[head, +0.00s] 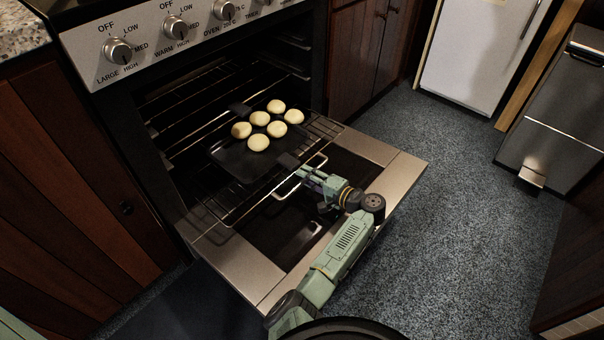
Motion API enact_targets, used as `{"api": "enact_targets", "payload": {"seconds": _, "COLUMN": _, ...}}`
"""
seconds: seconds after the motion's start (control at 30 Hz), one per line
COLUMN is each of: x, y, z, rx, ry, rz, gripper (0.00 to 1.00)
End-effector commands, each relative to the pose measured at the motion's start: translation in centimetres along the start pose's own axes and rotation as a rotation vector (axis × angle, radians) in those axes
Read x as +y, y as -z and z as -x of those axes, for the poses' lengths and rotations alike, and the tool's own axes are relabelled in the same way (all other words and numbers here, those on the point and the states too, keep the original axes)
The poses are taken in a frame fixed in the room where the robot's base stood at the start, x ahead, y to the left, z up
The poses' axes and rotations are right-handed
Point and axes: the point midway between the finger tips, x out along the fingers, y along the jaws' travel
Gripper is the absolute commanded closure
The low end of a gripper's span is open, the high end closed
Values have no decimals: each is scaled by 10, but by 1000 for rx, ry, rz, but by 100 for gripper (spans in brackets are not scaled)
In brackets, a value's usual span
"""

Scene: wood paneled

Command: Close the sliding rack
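The oven's sliding wire rack (212,207) is pulled out of the oven cavity, over the lowered oven door (392,180). Its front edge runs diagonally, with a pale wire loop (287,193) at the middle. A dark baking tray (226,158) with two black handles rests on the rack and carries several pale round buns (258,143). My gripper (303,173) is at the rack's front edge, at the wire loop and close to the tray's near handle (289,160). Its fingers are small and overlap the loop, so their opening and any contact are unclear.
The oven's control panel with knobs (118,50) is above the cavity. Wooden cabinets stand on both sides of the oven. A white appliance (482,55) and a steel bin (560,110) stand at the right. The speckled floor (450,230) right of the door is clear.

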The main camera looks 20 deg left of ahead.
Motion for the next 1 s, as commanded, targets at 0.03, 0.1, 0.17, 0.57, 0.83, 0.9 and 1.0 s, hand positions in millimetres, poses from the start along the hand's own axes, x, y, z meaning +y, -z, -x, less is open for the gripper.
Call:
{"api": "enact_targets", "payload": {"seconds": 0.03, "x": 1, "y": 0, "z": 0, "rx": 0, "ry": 0, "rz": 0, "gripper": 69}}
{"api": "enact_targets", "payload": {"seconds": 0.1, "x": 1, "y": 0, "z": 1, "rx": 0, "ry": -1, "rz": 0, "gripper": 69}}
{"api": "enact_targets", "payload": {"seconds": 0.17, "x": 1, "y": 0, "z": 1, "rx": 1, "ry": -1, "rz": 0, "gripper": 69}}
{"api": "enact_targets", "payload": {"seconds": 0.57, "x": 1, "y": 0, "z": 1, "rx": 1, "ry": 0, "rz": 0, "gripper": 80}}
{"api": "enact_targets", "payload": {"seconds": 0.83, "x": 1, "y": 0, "z": 1, "rx": 1, "ry": -1, "rz": 0, "gripper": 98}}
{"api": "enact_targets", "payload": {"seconds": 0.9, "x": 1, "y": 0, "z": 1, "rx": 1, "ry": -1, "rz": -1, "gripper": 100}}
{"api": "enact_targets", "payload": {"seconds": 1.0, "x": 1, "y": 0, "z": 1, "rx": 1, "ry": -1, "rz": -1, "gripper": 100}}
